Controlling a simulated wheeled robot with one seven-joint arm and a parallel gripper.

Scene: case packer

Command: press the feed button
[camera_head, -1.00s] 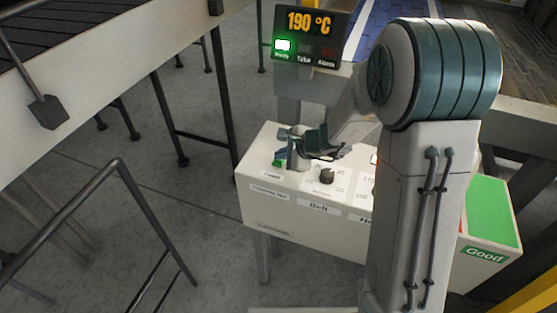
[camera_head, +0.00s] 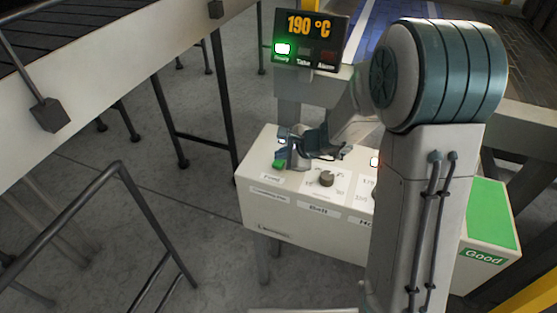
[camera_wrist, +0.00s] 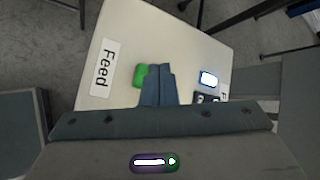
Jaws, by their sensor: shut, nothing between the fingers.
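The green feed button (camera_head: 279,164) sits on top of the white control box (camera_head: 262,214), behind the "Feed" label (camera_head: 271,177). In the wrist view the button (camera_wrist: 140,74) shows beside the fingers, partly hidden by them, and the "Feed" label (camera_wrist: 103,67) lies to its left. My gripper (camera_head: 289,164) is shut and empty, pointing down at the box top right beside the button. Its closed fingertips (camera_wrist: 159,68) overlap the button's edge in the wrist view; I cannot tell whether they touch it.
A dark belt knob (camera_head: 327,179) stands right of the button. A small lit indicator (camera_wrist: 209,79) is near the fingers. A display (camera_head: 310,38) reads 190 °C with its green Ready lamp lit.

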